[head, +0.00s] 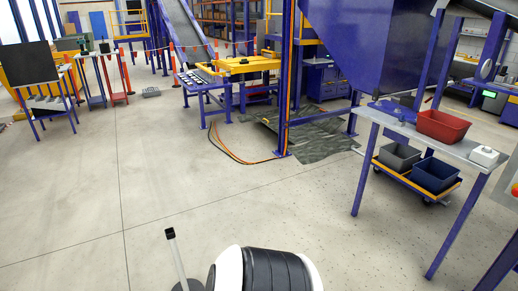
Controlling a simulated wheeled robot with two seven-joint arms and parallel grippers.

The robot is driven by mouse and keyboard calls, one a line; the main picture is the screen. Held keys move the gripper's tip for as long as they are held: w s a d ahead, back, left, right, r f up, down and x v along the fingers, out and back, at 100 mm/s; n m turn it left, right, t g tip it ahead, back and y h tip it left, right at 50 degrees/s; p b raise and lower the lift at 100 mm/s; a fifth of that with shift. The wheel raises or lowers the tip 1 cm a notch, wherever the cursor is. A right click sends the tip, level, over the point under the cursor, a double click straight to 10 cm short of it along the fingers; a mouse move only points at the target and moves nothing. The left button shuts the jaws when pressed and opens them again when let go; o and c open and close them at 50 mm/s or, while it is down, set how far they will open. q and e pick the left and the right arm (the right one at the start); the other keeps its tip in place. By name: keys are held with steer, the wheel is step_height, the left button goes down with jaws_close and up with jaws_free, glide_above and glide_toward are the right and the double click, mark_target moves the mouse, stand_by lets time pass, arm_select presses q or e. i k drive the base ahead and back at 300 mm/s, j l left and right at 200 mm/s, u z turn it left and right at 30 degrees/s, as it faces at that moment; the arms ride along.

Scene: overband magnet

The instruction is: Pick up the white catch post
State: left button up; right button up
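A low cart below holds a grey bin (398,157) and a blue bin (434,177). Orange cables (232,155) lie mid-floor. Open floor (90,205) spreads left.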

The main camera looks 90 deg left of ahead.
mark_target(185, 284)
steer(key=u, duration=3.6)
steer(key=i+l+u, duration=0.25)
steer(key=i, duration=0.25)
steer(key=i+l+u, duration=0.2)
steer(key=i, duration=0.2)
